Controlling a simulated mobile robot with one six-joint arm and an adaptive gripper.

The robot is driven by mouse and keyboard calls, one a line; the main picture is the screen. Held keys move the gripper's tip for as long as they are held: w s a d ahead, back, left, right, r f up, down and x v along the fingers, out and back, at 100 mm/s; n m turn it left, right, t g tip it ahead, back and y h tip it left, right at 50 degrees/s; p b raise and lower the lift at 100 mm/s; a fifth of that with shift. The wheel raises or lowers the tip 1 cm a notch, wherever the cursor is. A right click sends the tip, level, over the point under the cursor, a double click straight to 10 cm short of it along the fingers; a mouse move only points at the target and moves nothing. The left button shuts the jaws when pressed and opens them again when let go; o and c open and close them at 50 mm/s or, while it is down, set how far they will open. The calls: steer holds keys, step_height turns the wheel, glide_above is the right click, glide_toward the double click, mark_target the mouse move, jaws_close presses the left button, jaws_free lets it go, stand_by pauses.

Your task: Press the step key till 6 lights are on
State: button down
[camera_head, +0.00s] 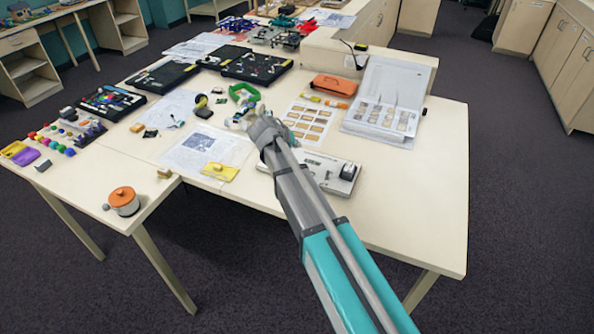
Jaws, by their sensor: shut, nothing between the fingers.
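A flat light-grey device (337,185) with a raised dark block lies near the front edge of the table. It may be the unit with the step key and the lights, but I cannot make out a key or count any lights. My arm crosses over it and hides its middle part. My gripper (238,121) is shut and empty, out beyond the device, above the middle of the table near a green open-shaped piece (243,93). I cannot tell whether it touches anything.
Printed sheets (208,148), a yellow card (219,172) and black trays (257,66) lie left of and behind my gripper. An orange case (334,86) and an open binder (385,100) lie to the right. An orange-lidded pot (123,201) stands front left. The table's right front is clear.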

steer(key=shift+f+b, duration=4.05)
steer(key=shift+f, duration=0.2)
steer(key=shift+f+b, duration=0.75)
steer(key=shift+b, duration=0.1)
steer(key=shift+r, duration=0.2)
steer(key=shift+r+p, duration=0.6)
steer(key=shift+p, duration=0.2)
steer(key=shift+r, duration=0.1)
steer(key=shift+r+p, duration=2.4)
steer(key=shift+p, duration=0.1)
